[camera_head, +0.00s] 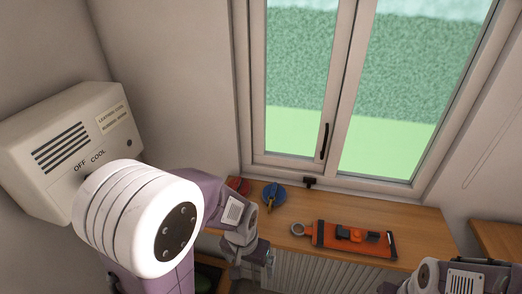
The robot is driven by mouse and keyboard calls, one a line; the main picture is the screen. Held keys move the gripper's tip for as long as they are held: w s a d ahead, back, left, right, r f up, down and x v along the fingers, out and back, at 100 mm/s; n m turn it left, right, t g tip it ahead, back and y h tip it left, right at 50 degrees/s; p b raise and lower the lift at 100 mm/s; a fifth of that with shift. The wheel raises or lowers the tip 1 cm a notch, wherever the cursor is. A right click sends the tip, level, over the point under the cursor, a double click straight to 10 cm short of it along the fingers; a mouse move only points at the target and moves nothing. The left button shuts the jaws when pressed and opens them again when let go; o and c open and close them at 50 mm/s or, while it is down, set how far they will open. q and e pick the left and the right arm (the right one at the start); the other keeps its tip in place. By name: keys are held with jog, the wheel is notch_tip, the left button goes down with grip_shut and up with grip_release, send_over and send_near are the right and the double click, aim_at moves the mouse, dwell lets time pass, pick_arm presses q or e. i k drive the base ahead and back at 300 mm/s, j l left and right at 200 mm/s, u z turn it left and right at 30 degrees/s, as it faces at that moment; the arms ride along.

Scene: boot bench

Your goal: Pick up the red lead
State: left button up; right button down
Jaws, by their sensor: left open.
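A red coiled item (236,184), which looks like the red lead, lies on the wooden bench top close to the wall. My left arm covers part of it. A blue coiled item (273,194) lies just to its right. My left gripper (258,262) is open at the bench's front edge, nearer to me than the red item and apart from it. Its fingertips are small and hard to make out. My right arm shows at the lower right, with its gripper (388,288) cut by the bottom edge, so its jaws cannot be made out.
An orange tray (322,234) with an orange and black tool lies on the bench top (420,228), beside a grey ring (297,229). A ribbed radiator (310,272) is below. A window (340,90) with a dark handle stands behind. A cream box (60,140) labelled OFF and COOL is left.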

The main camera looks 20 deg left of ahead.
aim_at(241, 186)
jog(key=u, duration=1.1)
jog(key=l+z, duration=0.15)
jog(key=z, duration=1.15)
jog(key=u, duration=1.4)
jog(key=i+l+u, duration=0.15)
jog(key=u, duration=0.3)
jog(key=i+l+u, duration=0.2)
jog(key=u, duration=0.25)
jog(key=i+l+u, duration=0.1)
jog(key=l+u, duration=0.35)
jog(key=j, duration=0.1)
